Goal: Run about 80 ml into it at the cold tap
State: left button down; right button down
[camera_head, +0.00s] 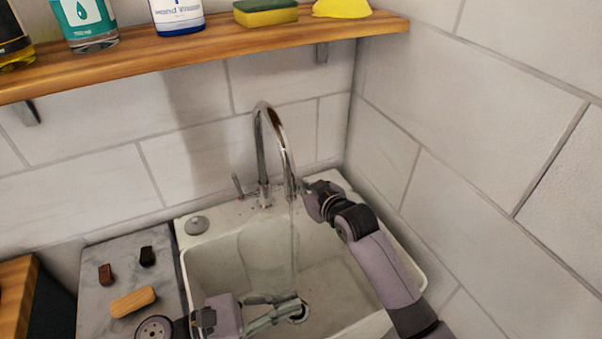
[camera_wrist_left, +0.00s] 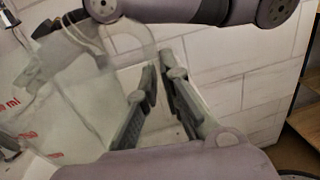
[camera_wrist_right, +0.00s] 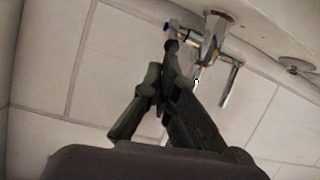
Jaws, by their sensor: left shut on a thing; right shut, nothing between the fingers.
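A clear jug (camera_head: 262,248) is over the sink, below the tap (camera_head: 262,150). My left gripper (camera_head: 280,312) is shut on the jug's handle side; the jug also shows in the left wrist view (camera_wrist_left: 85,95), with red marks on its wall. A thin pale stream (camera_head: 292,228) hangs below the spout and overlaps the jug's right part in the head view. The level inside the jug cannot be read. My right gripper (camera_head: 308,190) is shut and empty, close to the tap's right-hand handle; in the right wrist view its fingertips (camera_wrist_right: 172,50) are by the tap (camera_wrist_right: 215,32). Contact is unclear.
The white sink (camera_head: 345,265) has a drain at its bottom. A left-hand tap lever (camera_head: 239,186) and a grey round plug (camera_head: 197,225) are at the back rim. A wooden brush (camera_head: 133,301) lies on the grey board at left. A shelf (camera_head: 215,52) with bottles and sponges hangs above.

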notch_tip(320, 180, up, 4)
jog(key=w+a, duration=0.1)
pick_arm(q)
jog(key=shift+r, duration=0.1)
jog(key=shift+w+d, duration=0.15)
jog(key=shift+w, duration=0.15)
jog(key=w+d, duration=0.4)
jog(key=w, duration=0.4)
jog(key=shift+d, duration=0.25)
pick_arm(e)
jog(key=s+d, duration=0.4)
jog(key=s, duration=0.5)
jog(key=shift+f, duration=0.25)
pick_arm(q)
jog(key=shift+s, duration=0.1)
pick_arm(e)
jog(key=shift+s, duration=0.1)
pick_arm(q)
jog(key=s+a, duration=0.1)
jog(key=s, duration=0.2)
jog(key=s+a, duration=0.3)
jog(key=s, duration=0.2)
jog(key=shift+s+a, duration=0.3)
jog(key=shift+a, duration=0.1)
pick_arm(e)
jog(key=shift+d, duration=0.1)
pick_arm(q)
jog(key=shift+w, duration=0.1)
